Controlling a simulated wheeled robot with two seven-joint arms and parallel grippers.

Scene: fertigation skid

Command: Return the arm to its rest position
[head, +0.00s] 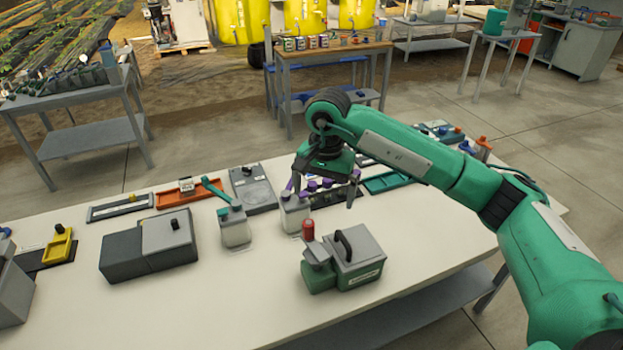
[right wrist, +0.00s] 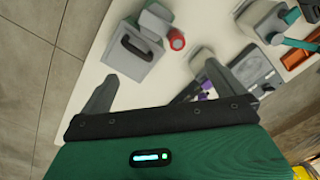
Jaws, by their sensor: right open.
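My right arm (head: 420,155) reaches in from the right over the white table (head: 420,245). Its right gripper (head: 322,194) hangs above the table, pointing down, with its fingers apart and nothing between them. In the right wrist view the two fingers of the gripper (right wrist: 160,75) are also spread, with bare white tabletop between them. The green-and-grey box (head: 358,257) with a black handle is in front of the gripper and apart from it. My left gripper is not in view.
A red-capped item (head: 308,230) stands by the box. White bottles (head: 234,228) with teal and purple tops, a grey block (head: 150,248), an orange tray (head: 190,194) and a teal tray (head: 386,182) share the table. The table's front right is clear.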

